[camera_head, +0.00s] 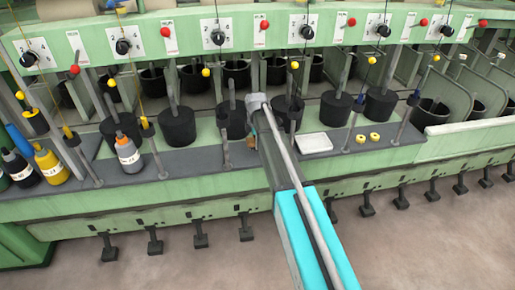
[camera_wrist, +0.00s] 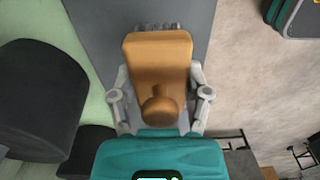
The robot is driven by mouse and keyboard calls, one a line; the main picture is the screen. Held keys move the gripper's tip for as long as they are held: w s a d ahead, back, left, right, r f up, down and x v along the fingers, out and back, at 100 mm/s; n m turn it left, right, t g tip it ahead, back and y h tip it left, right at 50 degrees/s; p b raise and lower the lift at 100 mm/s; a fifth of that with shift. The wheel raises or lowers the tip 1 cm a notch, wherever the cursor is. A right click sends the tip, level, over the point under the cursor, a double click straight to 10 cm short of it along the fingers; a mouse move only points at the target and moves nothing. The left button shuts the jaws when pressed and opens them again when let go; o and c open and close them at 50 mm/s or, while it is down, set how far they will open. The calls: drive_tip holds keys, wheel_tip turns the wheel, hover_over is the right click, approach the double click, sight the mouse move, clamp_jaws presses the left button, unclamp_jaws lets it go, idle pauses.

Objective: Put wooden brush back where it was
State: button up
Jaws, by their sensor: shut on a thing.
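The wooden brush (camera_wrist: 159,68) is orange-brown with a round knob. In the wrist view it sits between the two grey fingers of my gripper (camera_wrist: 160,88), which is shut on it. Behind it lies the dark grey ledge (camera_wrist: 87,14) of the machine; I cannot tell whether the brush touches it. In the head view a small brown patch, seemingly the brush (camera_head: 250,142), shows just left of my arm over the ledge. My arm hides most of the gripper there.
Black cylinders (camera_head: 177,127) stand along the back of the ledge, with thin upright rods between them. Bottles (camera_head: 128,154) stand at the left. A white tray (camera_head: 314,143) and yellow bobbins (camera_head: 374,137) lie to the right. The floor in front (camera_head: 190,265) is clear.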

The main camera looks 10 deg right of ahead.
sight(257, 153)
drive_tip(key=shift+w+d+f+b, duration=0.2)
drive_tip(key=shift+w+f+b, duration=0.25)
drive_tip(key=shift+f+b, duration=0.35)
drive_tip(key=shift+s+f+b, duration=0.1)
drive_tip(key=shift+f+b, duration=1.05)
drive_tip(key=shift+f, duration=0.1)
drive_tip(key=shift+f, duration=0.15)
drive_tip(key=o, duration=1.1)
wheel_tip(257, 153, up, 12)
drive_tip(key=p, duration=1.2)
drive_tip(key=shift+r, duration=0.2)
